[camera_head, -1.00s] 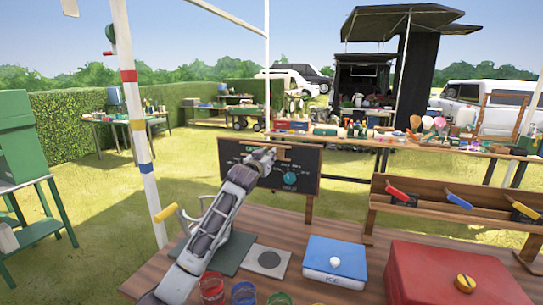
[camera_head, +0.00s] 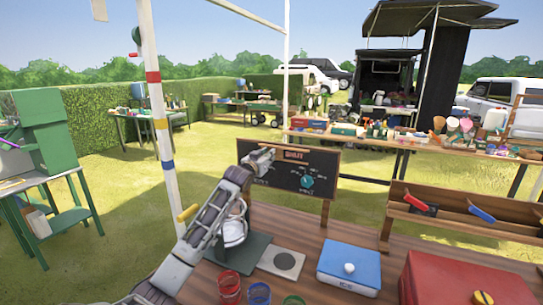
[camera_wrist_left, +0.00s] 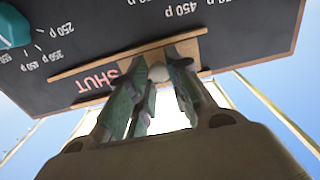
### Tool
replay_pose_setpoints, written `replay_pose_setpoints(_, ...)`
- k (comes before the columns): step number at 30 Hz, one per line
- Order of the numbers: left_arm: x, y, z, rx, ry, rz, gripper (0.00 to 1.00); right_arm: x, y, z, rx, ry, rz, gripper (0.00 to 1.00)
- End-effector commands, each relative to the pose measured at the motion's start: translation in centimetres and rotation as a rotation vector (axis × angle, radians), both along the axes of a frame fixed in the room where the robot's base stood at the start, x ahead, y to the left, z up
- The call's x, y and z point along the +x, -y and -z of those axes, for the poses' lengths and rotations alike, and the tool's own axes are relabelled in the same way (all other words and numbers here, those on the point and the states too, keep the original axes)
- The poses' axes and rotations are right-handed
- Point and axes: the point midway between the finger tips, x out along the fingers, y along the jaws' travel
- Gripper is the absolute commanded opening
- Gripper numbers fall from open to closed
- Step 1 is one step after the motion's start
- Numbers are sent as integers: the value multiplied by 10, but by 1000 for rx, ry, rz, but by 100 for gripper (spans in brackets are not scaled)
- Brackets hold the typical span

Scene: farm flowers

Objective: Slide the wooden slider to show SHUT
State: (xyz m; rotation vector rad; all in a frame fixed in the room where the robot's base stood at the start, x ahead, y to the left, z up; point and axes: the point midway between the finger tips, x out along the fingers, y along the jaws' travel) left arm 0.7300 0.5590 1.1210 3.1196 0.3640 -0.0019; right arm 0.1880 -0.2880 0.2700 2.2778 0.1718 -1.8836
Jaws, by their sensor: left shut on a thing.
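The dark chalkboard (camera_head: 322,168) stands in a wooden frame at the table's far side, with prices and a teal dial (camera_head: 306,182). The red word SHUT shows near its top in the head view, right of my left gripper (camera_head: 266,157). In the left wrist view, the board appears upside down. There my left gripper (camera_wrist_left: 153,90) is shut on the pale round knob (camera_wrist_left: 158,72) of the wooden slider (camera_wrist_left: 190,47). The slider sits between wooden rails, with SHUT uncovered beside it. My right gripper is out of view.
On the wooden table are a dark green mat (camera_head: 245,250), a blue box (camera_head: 349,266), a red box (camera_head: 455,278) and coloured cups (camera_head: 229,286). A rack with coloured handles (camera_head: 455,222) stands at right. A white pole (camera_head: 160,110) rises on the left.

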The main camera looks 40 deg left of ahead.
Motion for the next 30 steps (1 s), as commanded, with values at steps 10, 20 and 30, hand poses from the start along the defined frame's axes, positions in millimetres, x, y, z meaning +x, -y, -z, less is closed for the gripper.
replay_pose_setpoints(10, -1, -4, -1, 2, 1, -7, 32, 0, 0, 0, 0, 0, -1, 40)
replay_pose_setpoints(20, -1, -2, -1, 2, 1, -4, 41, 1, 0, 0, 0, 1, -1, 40)
replay_pose_setpoints(30, -7, 0, 0, 1, 0, -4, 41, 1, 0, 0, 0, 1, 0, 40)
